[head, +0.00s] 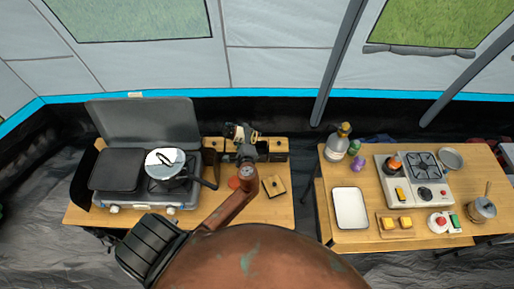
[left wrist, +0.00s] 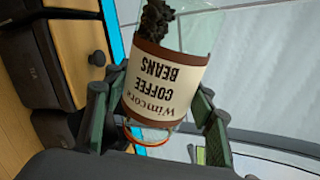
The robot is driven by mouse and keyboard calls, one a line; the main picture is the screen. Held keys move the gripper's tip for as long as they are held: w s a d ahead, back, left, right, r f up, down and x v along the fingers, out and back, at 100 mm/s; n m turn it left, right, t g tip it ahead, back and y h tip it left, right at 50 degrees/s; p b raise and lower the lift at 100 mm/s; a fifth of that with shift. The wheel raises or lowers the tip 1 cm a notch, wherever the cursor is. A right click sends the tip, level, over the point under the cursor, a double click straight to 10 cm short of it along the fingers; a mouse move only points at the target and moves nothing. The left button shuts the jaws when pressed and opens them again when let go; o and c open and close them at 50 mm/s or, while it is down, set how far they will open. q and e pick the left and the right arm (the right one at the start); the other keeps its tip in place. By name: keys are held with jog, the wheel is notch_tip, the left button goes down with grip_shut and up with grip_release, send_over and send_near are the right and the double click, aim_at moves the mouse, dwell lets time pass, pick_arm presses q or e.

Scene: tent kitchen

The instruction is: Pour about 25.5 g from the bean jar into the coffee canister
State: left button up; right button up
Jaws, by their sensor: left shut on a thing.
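My left gripper (head: 243,146) is shut on the bean jar (head: 234,131), above the back of the left table. In the left wrist view the clear jar (left wrist: 168,85) sits between both fingers of my left gripper (left wrist: 158,112). Its cream label reads "COFFEE BEANS" upside down in the picture. The jar looks tipped well over towards its side, with dark beans (left wrist: 154,20) gathered at the end away from the gripper's palm. I cannot single out the coffee canister with certainty; my arm and gripper cover part of the table.
A camp stove (head: 152,190) with a pan (head: 167,165) stands on the left. A square wooden piece with a dark knob (head: 274,185) lies right of my arm. The right table holds a white tray (head: 350,208), a bottle (head: 338,144) and a stove (head: 418,180). A gap separates the tables.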

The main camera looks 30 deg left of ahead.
pick_arm(q)
jog(key=shift+w+d+f+m+y, duration=0.3)
jog(key=shift+d+m, duration=0.2)
jog(key=shift+m, duration=0.2)
jog(key=shift+w+d+f+m+y, duration=0.3)
jog(key=shift+d+m, duration=0.15)
jog(key=shift+m, duration=0.25)
dwell(6.6)
